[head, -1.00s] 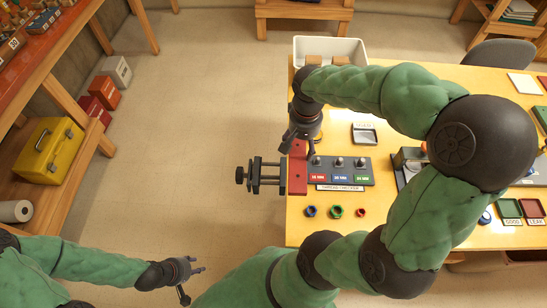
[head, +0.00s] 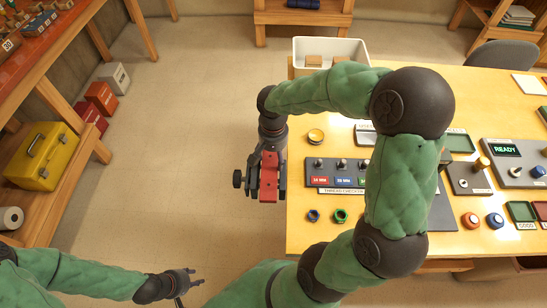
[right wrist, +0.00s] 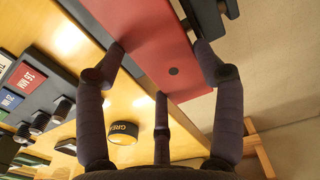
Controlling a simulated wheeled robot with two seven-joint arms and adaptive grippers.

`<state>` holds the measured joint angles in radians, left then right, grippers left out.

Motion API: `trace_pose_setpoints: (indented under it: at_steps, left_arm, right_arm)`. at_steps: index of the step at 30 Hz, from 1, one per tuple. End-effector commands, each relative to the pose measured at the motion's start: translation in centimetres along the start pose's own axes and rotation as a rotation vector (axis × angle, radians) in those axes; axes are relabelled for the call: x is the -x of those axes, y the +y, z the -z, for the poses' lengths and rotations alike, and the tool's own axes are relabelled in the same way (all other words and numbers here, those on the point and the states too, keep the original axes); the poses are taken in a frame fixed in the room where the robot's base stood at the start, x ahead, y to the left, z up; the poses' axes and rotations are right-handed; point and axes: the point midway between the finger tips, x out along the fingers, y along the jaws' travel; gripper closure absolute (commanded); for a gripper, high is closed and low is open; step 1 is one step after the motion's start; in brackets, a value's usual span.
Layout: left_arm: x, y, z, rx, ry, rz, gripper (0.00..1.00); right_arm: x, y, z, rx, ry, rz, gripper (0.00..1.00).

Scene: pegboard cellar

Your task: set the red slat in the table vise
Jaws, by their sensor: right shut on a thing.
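The red slat (head: 268,180) is over the table vise (head: 252,182) at the table's left edge and hides part of it. In the right wrist view the slat (right wrist: 165,52) is a flat red bar with a dark hole. My right gripper (head: 270,150) is shut on the slat, with fingers on both sides of it. The vise's dark screw end shows at the top of the right wrist view (right wrist: 222,10). I cannot tell whether the slat sits between the jaws or above them. My left gripper (head: 188,282) is empty, its fingers apart, over the floor.
The thread checker block (head: 335,175) stands just right of the vise, with small coloured rings (head: 341,216) in front. A white bin (head: 330,46) is at the table's back left. A yellow toolbox (head: 42,155) sits at far left. Floor left of the vise is clear.

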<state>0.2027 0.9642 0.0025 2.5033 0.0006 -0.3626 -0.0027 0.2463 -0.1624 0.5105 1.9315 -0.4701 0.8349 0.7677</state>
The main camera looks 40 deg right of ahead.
Motion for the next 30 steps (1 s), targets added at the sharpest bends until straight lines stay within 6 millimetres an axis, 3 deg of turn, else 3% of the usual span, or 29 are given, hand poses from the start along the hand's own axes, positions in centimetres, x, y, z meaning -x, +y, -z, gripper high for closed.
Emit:
trace_pose_setpoints:
  at_steps: [24,25,27,30]
  left_arm:
    - [-0.8,-0.3,0.1,0.0,0.0,0.0,0.6]
    - [-0.7,-0.3,0.1,0.0,0.0,0.0,0.6]
    - [-0.7,-0.3,0.1,0.0,0.0,0.0,0.6]
    - [-0.7,-0.3,0.1,0.0,0.001,0.0,0.6]
  right_arm:
    - [-1.2,0.0,0.0,-0.001,0.001,0.001,0.72]
    - [-1.2,0.0,0.0,-0.001,0.001,0.001,0.26]
    - [-1.2,0.0,0.0,-0.001,0.0,0.0,0.08]
    - [-1.2,0.0,0.0,-0.001,0.0,0.001,0.08]
